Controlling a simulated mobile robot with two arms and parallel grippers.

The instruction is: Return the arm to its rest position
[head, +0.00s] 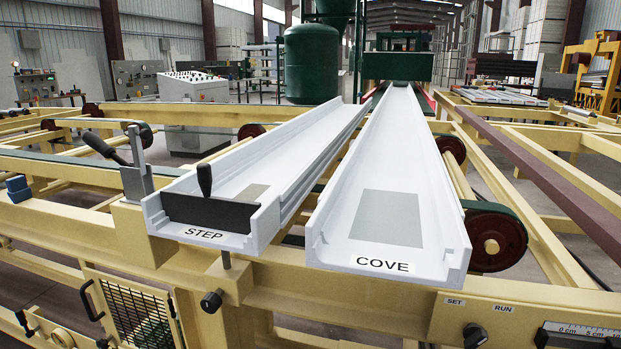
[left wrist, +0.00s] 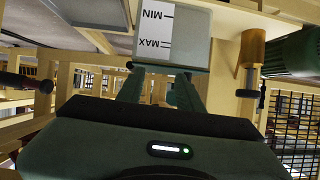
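Neither of my arms shows in the head view. In the left wrist view my left gripper (left wrist: 158,88) shows from behind, with two dark green fingers standing apart. I see nothing held between them, only pale yellow framework behind. The fingertips point toward a grey container (left wrist: 190,38) with a white MIN and MAX label, which appears upside down. A dark strip lies along the container's edge near the fingertips, and I cannot tell whether they touch. My right gripper is in no view.
In the head view, white STEP (head: 210,234) and COVE (head: 383,265) troughs lie on a yellow frame (head: 350,300). A dark plate with a handle (head: 210,210) stands across the STEP trough. A lever (head: 105,148) rises at the left. A mesh panel (left wrist: 295,120) stands right in the wrist view.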

